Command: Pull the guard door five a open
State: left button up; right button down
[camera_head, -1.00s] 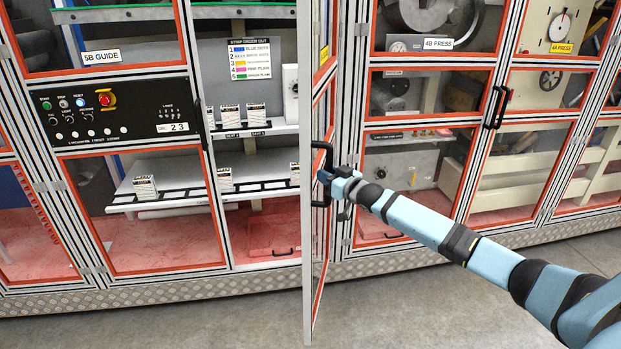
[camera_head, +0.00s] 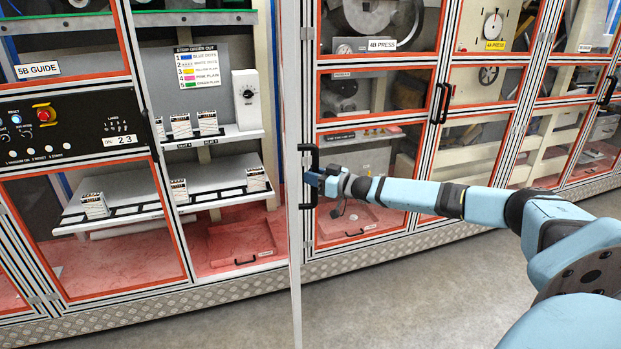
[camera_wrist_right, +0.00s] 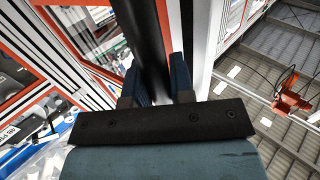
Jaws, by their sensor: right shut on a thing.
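The guard door (camera_head: 291,120) stands swung out toward me and shows almost edge-on in the head view, with a black bar handle (camera_head: 308,160) on its right side. My right gripper (camera_head: 312,180) is shut on that handle. In the right wrist view the dark handle bar (camera_wrist_right: 150,45) runs between the two fingers of my right gripper (camera_wrist_right: 156,85). The bay behind the door is open, with white shelves (camera_head: 215,188) holding small card stacks. No label on the door is readable now. My left gripper is not in view.
A control panel (camera_head: 75,128) and the 5B guide door (camera_head: 95,215) are left of the opening. Closed framed doors with black handles (camera_head: 441,103) line the right. A tread-plate plinth (camera_head: 180,300) runs along the base. Grey floor (camera_head: 400,290) in front is clear.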

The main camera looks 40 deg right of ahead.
jog(key=shift+a+f, duration=0.15)
jog(key=shift+a, duration=0.1)
jog(key=c, duration=1.4)
grip_release()
jog(key=shift+o, duration=0.7)
jog(key=shift+s+r, duration=0.35)
jog(key=shift+r, duration=0.05)
jog(key=shift+d, duration=0.1)
